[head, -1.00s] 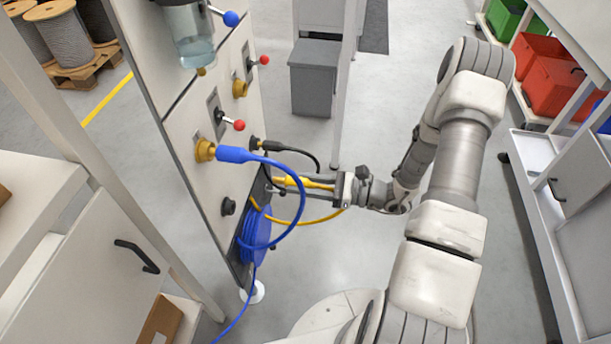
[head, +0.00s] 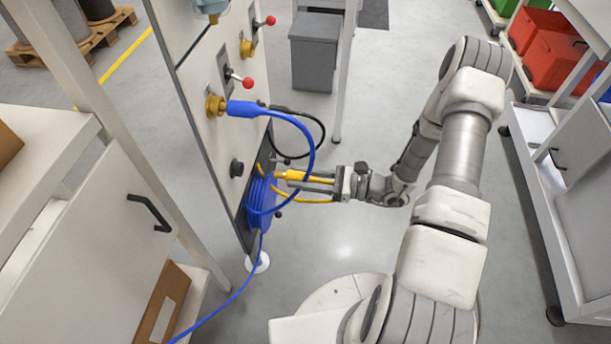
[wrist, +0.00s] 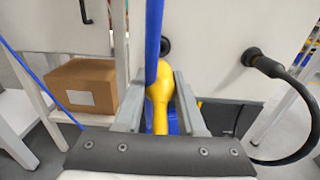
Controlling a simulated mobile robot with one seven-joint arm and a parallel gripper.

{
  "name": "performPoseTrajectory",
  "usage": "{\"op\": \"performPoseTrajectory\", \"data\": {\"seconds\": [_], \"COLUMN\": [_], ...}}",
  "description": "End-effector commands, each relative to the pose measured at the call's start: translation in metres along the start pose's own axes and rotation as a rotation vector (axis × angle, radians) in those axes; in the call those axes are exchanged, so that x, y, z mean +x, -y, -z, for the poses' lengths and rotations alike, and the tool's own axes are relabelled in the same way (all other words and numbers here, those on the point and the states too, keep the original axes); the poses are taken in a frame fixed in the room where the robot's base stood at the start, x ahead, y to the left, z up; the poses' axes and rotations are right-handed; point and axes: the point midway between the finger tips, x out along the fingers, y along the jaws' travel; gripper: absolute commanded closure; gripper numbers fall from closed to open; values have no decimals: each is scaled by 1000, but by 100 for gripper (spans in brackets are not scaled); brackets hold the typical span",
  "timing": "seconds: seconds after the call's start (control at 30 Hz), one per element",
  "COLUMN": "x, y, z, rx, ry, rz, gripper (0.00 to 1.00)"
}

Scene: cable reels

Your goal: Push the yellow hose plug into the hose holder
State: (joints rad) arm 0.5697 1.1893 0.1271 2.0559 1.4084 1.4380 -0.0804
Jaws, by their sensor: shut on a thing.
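The yellow hose plug (head: 292,176) is gripped in my gripper (head: 285,178), beside the lower panel. In the wrist view the yellow plug (wrist: 159,88) lies between the two fingers of my gripper (wrist: 160,80), pointing at the panel. A round black fitting on the panel, apparently the hose holder (head: 237,168), is empty. This holder also shows in the wrist view (wrist: 165,46), just beyond the plug tip and slightly right. The plug appears apart from it. A blue hose crosses in front of the plug tip and hides part of it.
A blue hose plug (head: 243,108) sits in a brass fitting and its hose loops down past my gripper. A blue coil (head: 262,205) hangs low on the panel. A black hose (wrist: 303,105) is plugged in at right. A white cabinet (head: 90,230) stands at left.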

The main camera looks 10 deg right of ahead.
Motion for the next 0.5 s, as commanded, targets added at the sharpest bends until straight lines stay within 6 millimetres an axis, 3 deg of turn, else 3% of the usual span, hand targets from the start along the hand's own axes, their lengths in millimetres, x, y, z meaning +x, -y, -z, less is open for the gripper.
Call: {"op": "performPoseTrajectory", "data": {"seconds": [0.5], "x": [51], "y": [-1], "z": [0], "rx": [0], "ry": [2], "rz": [-2], "gripper": [100]}}
